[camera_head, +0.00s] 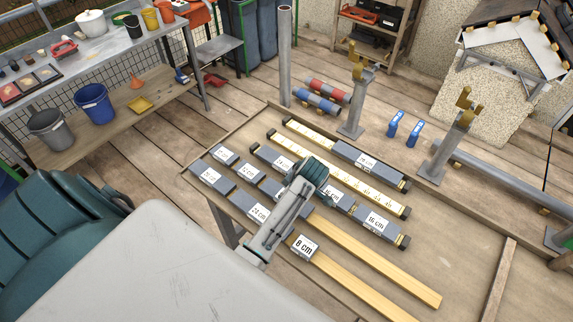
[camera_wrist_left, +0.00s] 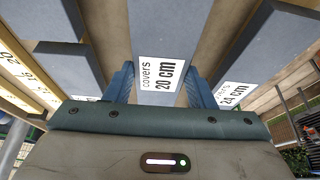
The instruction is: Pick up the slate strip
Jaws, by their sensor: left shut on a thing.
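A grey slate strip (camera_wrist_left: 158,30) with a white "covers 20 cm" label lies between the two blue fingers of my left gripper (camera_wrist_left: 160,84) in the left wrist view. The fingers are shut on its long sides, close by the label. In the head view my left wrist (camera_head: 312,172) is over the middle of the bench, and it hides the fingers and most of what is under them. I cannot tell there whether the strip is clear of the bench. A slate labelled 24 cm (camera_wrist_left: 236,92) is close on the right in the wrist view. My right gripper is not in view.
More labelled slates, such as the 26 cm (camera_head: 348,152) and 16 cm (camera_head: 362,215) ones, lie in rows on the bench (camera_head: 470,235). Yellow measuring rules (camera_head: 385,197) and wooden battens (camera_head: 400,275) lie beside them. Metal posts (camera_head: 355,110) stand at the back edge. The bench's right part is mostly clear.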

